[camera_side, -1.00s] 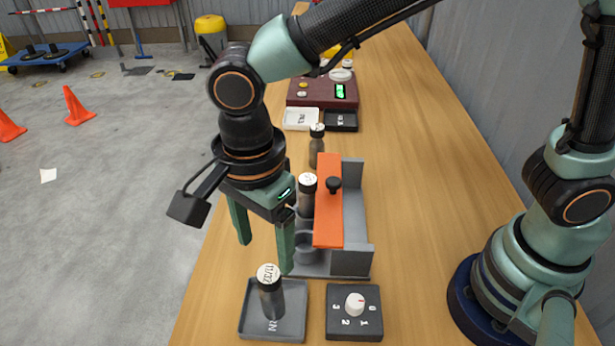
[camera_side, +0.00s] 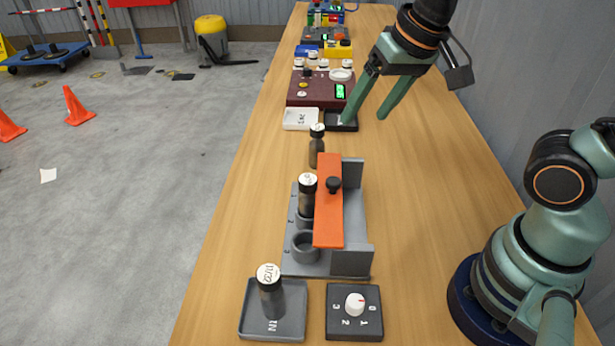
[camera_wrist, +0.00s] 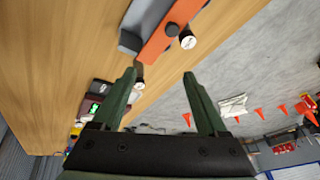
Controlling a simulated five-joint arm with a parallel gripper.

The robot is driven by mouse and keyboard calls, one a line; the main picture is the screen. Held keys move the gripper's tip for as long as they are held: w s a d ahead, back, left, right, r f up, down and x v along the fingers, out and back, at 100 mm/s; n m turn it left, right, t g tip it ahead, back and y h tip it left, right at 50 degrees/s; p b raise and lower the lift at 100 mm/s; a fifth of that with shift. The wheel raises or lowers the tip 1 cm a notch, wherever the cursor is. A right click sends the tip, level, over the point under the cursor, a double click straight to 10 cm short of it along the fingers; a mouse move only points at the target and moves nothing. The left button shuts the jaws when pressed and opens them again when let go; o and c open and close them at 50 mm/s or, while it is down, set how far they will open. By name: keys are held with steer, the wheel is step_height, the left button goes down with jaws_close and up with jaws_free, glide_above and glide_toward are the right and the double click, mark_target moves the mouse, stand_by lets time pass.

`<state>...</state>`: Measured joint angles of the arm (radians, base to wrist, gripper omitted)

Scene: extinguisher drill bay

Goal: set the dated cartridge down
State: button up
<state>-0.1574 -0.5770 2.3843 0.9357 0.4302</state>
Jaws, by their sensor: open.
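A dark cartridge (camera_side: 270,291) with a white dated cap stands upright on the grey tray (camera_side: 257,330) marked IN, at the front. A second cartridge (camera_side: 306,199) with a white cap stands in the grey rack (camera_side: 352,205), beside the orange bar (camera_side: 328,220). A third cartridge (camera_side: 317,148) stands upright on the bench just behind the rack. My gripper (camera_side: 364,117) is open and empty at the far part of the bench, near the small black tray (camera_side: 342,127). In the wrist view my open fingers (camera_wrist: 160,76) have nothing held between them.
A dial box (camera_side: 354,312) sits right of the IN tray. A white tray (camera_side: 300,119) lies beside the black one, before a maroon console (camera_side: 313,88) with a green display. More equipment stands farther back.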

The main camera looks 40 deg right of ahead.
steer(key=d+n, duration=0.1)
steer(key=d, duration=0.1)
steer(key=s+d+n+t, duration=0.1)
steer(key=d+n, duration=0.1)
steer(key=shift+s+d+h, duration=0.2)
steer(key=shift+d+h, duration=0.2)
steer(key=shift+r, duration=0.1)
stand_by(0.8)
